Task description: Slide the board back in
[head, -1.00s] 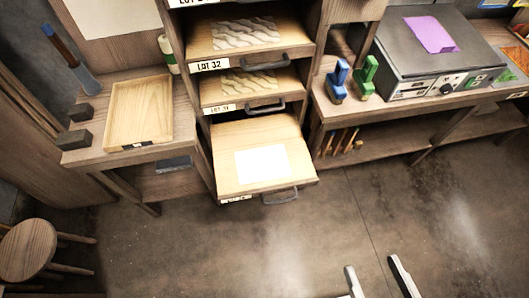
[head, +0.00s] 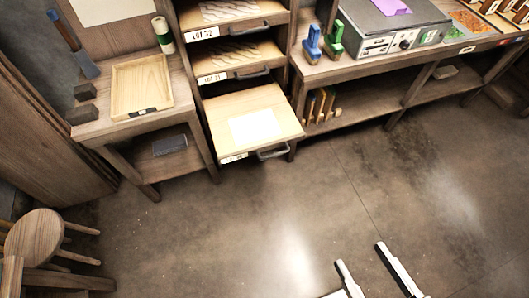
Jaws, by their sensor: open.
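The board (head: 225,112) is the lowest visible one in the rack. It sticks well out toward me, past the boards above it, with a white sheet (head: 256,125) lying on it. Its front edge carries a small label and a dark handle (head: 273,153). Above it the LOT 31 board (head: 213,77) and the LOT 32 board (head: 213,31) hold patterned sheets and have handles too. My gripper (head: 361,254) is at the bottom of the head view, its two fingers apart with nothing between them. It is over the floor, to the right of the handle and clear of it.
A side table with a wooden tray (head: 116,113) stands left of the rack. A stool (head: 36,238) is at lower left. A bench with blue (head: 312,43) and green (head: 334,40) tools and a grey machine (head: 395,30) is at right. The floor (head: 220,225) between is open.

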